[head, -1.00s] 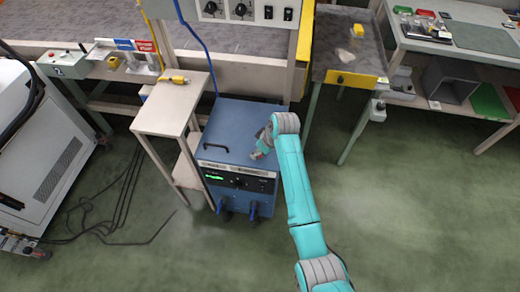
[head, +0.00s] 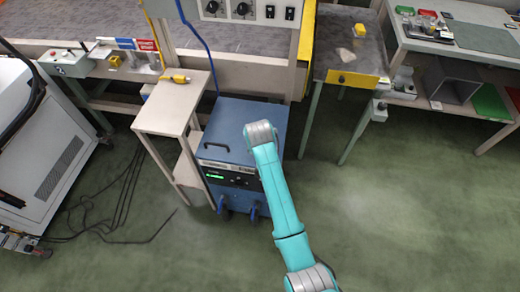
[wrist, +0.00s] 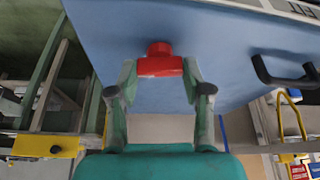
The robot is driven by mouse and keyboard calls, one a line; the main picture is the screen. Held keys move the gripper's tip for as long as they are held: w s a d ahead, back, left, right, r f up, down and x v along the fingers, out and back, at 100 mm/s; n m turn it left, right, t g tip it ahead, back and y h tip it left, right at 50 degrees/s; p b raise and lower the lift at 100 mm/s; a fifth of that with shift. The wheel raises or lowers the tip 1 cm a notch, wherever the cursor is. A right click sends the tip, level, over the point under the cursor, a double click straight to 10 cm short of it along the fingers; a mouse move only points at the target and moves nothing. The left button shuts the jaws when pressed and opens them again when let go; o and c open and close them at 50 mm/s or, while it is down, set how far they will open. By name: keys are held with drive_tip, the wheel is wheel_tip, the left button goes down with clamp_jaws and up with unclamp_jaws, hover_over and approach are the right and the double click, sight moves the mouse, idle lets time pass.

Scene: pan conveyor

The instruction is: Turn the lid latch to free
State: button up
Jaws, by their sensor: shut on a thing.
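The red lid latch (wrist: 159,66) shows in the wrist view against the blue face of the cabinet (wrist: 215,35). My gripper (wrist: 160,75) is shut on the latch, one finger at each side of its red bar. I cannot tell whether the latch is at its free position. In the head view the blue cabinet (head: 220,130) stands on the floor with its lid down and a black handle on top. My own arm hides the latch and my gripper there.
A beige side stand (head: 172,105) with a yellow tool on it is close to the cabinet's left. The conveyor frame (head: 250,70) is behind it. A workbench (head: 470,50) is at the right. Cables lie on the floor at left; the floor at right is clear.

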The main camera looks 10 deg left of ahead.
drive_tip(key=shift+m+h, duration=0.3)
drive_tip(key=shift+m, duration=0.6)
drive_tip(key=o, duration=1.2)
drive_tip(key=shift+c, duration=0.2)
drive_tip(key=v, duration=1.2)
drive_tip(key=shift+a, duration=0.15)
